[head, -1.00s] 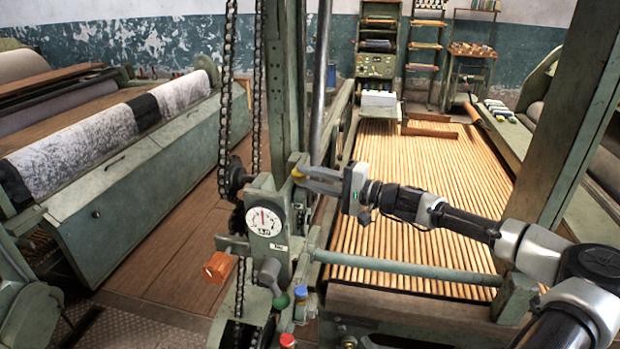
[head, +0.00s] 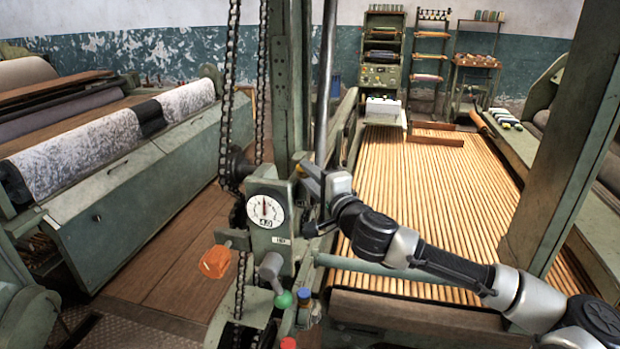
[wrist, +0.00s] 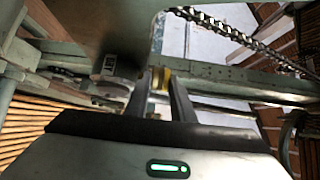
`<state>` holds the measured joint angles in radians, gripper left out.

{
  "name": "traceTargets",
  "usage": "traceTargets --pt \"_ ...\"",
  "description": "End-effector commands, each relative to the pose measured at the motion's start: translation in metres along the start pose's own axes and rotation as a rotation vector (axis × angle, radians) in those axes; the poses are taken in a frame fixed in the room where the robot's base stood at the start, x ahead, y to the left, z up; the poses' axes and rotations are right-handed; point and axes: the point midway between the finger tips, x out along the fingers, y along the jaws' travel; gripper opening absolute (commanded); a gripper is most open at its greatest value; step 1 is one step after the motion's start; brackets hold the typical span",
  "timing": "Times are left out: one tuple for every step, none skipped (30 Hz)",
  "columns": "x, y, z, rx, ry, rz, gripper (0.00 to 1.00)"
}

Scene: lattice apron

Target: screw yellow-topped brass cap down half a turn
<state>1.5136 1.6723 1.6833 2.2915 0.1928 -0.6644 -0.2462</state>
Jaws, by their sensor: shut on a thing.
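The yellow-topped brass cap (wrist: 160,78) shows in the wrist view between my two fingers, at the edge of the green metalwork. In the head view only a little of its yellow (head: 299,170) shows, high on the right side of the green gauge housing (head: 262,240). My gripper (head: 308,172) reaches it from the right and is shut on it; it also shows in the wrist view (wrist: 160,88). The fingers hide most of the cap's sides. The thread below it cannot be made out.
A white dial (head: 265,211) faces forward on the housing. An orange knob (head: 214,262), a green ball knob (head: 283,299) and a blue cap (head: 304,293) sit below. Chains (head: 228,120) hang at left, close to the housing. A green post (head: 565,150) stands at right beside the slatted lattice (head: 440,200).

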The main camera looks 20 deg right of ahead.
Motion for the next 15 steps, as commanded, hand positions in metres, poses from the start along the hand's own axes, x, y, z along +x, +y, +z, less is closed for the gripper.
traceTargets --pt "0.0002 -0.0006 0.0001 -0.001 0.005 -0.001 0.00" --pt "0.0002 -0.0006 0.0002 -0.001 0.007 -0.001 0.00" --pt "0.0002 -0.0007 0.0001 -0.001 0.010 -0.001 0.00" --pt "0.0003 -0.0007 0.0001 -0.001 0.011 -0.001 0.00" --pt "0.0003 -0.0007 0.0000 -0.001 0.011 -0.001 0.00" --pt "0.0003 -0.0007 0.0000 -0.001 0.012 -0.001 0.00" --pt "0.0003 -0.0008 -0.0001 -0.001 0.012 -0.001 0.00" --pt "0.0004 -0.0007 -0.0001 -0.001 0.012 -0.001 0.00" --pt "0.0004 -0.0007 -0.0001 -0.001 0.012 -0.001 0.00" --pt "0.0004 -0.0007 -0.0001 -0.001 0.012 -0.001 0.00" --pt "0.0004 -0.0008 -0.0001 -0.001 0.012 -0.001 0.00" --pt "0.0004 -0.0007 -0.0001 -0.001 0.012 -0.001 0.00" --pt "0.0004 -0.0008 -0.0001 -0.001 0.011 -0.001 0.00" --pt "0.0005 -0.0007 -0.0001 -0.001 0.011 -0.001 0.25" --pt "0.0005 -0.0007 -0.0001 -0.001 0.011 -0.001 0.30"
